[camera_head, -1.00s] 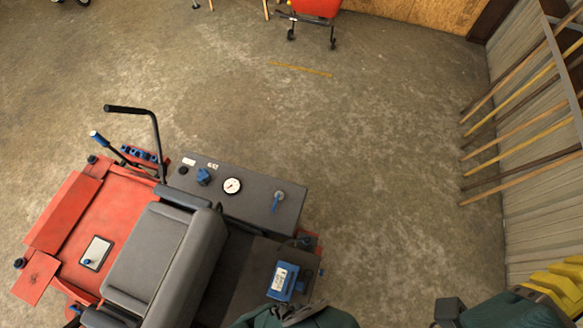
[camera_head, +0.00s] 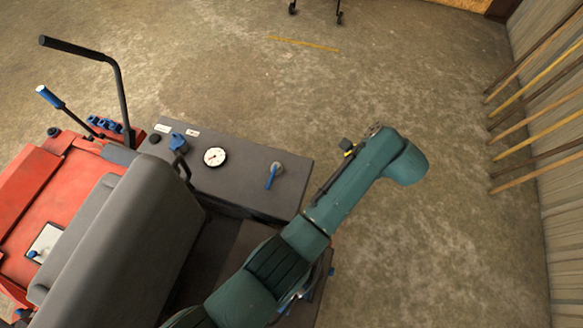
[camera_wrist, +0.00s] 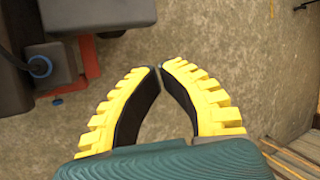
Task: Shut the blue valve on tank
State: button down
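The dark grey tank (camera_head: 235,178) is on the red machine at the left in the head view. A blue lever valve (camera_head: 272,176) with a round metal hub is on its top near the right end. The lever points down and slightly left in the picture. A blue knob (camera_head: 178,141) sits near the tank's left end, beyond a white gauge (camera_head: 215,157). My gripper (camera_wrist: 161,68) shows in the wrist view, its yellow fingertips almost together with nothing between them. It is over bare floor, and its fingers cannot be made out in the head view.
The grey seat (camera_head: 130,235) and a bent black handle (camera_head: 115,85) stand left of the tank. Wooden poles (camera_head: 540,123) lean on the right wall. The concrete floor (camera_head: 440,100) between is clear. A blue round fitting (camera_wrist: 40,66) shows on a dark part in the wrist view.

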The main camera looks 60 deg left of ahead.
aim_at(272, 176)
jog(key=s+a+f+m+g+b, duration=0.1)
jog(key=s+f+g+b, duration=0.1)
jog(key=s+f, duration=0.3)
jog(key=s+a+f+m+g+b, duration=0.1)
jog(key=s+a+f+g+b, duration=0.1)
jog(key=s+f, duration=0.4)
notch_tip(272, 176, down, 2)
jog(key=shift+a+f+g+h+b, duration=0.15)
jog(key=shift+a+g+h+b, duration=0.2)
jog(key=shift+g, duration=0.45)
jog(key=b+x, duration=0.3)
jog(key=x, duration=0.7)
jog(key=shift+d+f+b, duration=0.15)
jog(key=shift+d+b, duration=0.05)
jog(key=shift+b, duration=0.1)
jog(key=s+a, duration=0.2)
jog(key=shift+s+a+f, duration=0.25)
jog(key=shift+a+f, duration=0.05)
jog(key=shift+f, duration=0.05)
jog(key=shift+s+a, duration=0.2)
jog(key=shift+r+p, duration=0.15)
jog(key=shift+p, duration=0.15)
